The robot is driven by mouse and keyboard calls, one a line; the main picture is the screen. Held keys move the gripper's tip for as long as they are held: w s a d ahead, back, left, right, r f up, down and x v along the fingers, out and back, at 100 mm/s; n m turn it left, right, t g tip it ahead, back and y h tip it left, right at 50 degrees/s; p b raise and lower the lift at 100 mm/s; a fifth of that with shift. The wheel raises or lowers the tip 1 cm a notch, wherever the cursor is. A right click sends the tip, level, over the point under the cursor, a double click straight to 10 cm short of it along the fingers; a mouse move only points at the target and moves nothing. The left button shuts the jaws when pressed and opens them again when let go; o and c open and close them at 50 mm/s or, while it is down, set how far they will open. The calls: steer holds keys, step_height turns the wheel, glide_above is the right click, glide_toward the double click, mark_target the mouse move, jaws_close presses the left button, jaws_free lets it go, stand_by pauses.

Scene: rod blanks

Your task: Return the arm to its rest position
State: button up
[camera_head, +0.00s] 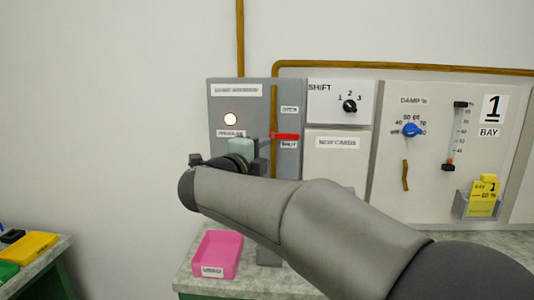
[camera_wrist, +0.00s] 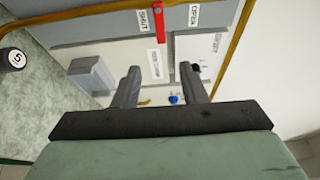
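My arm reaches up from the lower right in the head view, and its grey links cover part of the panel and bench. My gripper (camera_head: 266,155) is in front of the grey panel (camera_head: 224,104), beside the red lever (camera_head: 285,136). In the wrist view my gripper (camera_wrist: 160,70) has its two fingers wide apart with nothing between them. The red lever also shows in the wrist view (camera_wrist: 159,22), beyond the fingertips and apart from them. It points sideways, between the OPEN and SHUT labels and nearer SHUT in the head view.
A lit lamp (camera_head: 230,119) is on the grey panel. A SHIFT knob (camera_head: 350,106), a blue damper knob (camera_head: 411,130) and a yellow card (camera_head: 484,196) are to the right. A pink tray (camera_head: 218,254) sits on the bench. The wall at left is clear.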

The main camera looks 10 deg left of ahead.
steer(key=s+d+f+n+g+y+p, duration=0.25)
steer(key=s+d+f+n+y, duration=0.2)
steer(key=f+n, duration=0.4)
steer(key=s+d+f+n+g+y+p, duration=0.2)
steer(key=s+d+f+n+g+y, duration=0.25)
steer(key=n, duration=0.65)
steer(key=s+d+f+n+g, duration=0.1)
steer(key=s+d+f+g, duration=0.2)
steer(key=s, duration=0.5)
steer(key=s+d+f+n+g+h, duration=0.1)
steer(key=s+d+f+g, duration=0.2)
steer(key=s+d+f, duration=0.2)
steer(key=s+d+f+n+g+h+p, duration=0.1)
steer(key=s+d+f+g, duration=0.2)
steer(key=s+f, duration=0.3)
steer(key=s+d, duration=0.1)
steer(key=s, duration=0.4)
steer(key=shift+d+f, duration=0.15)
steer(key=shift+d, duration=0.15)
steer(key=shift+w+n, duration=0.1)
steer(key=shift+n, duration=0.15)
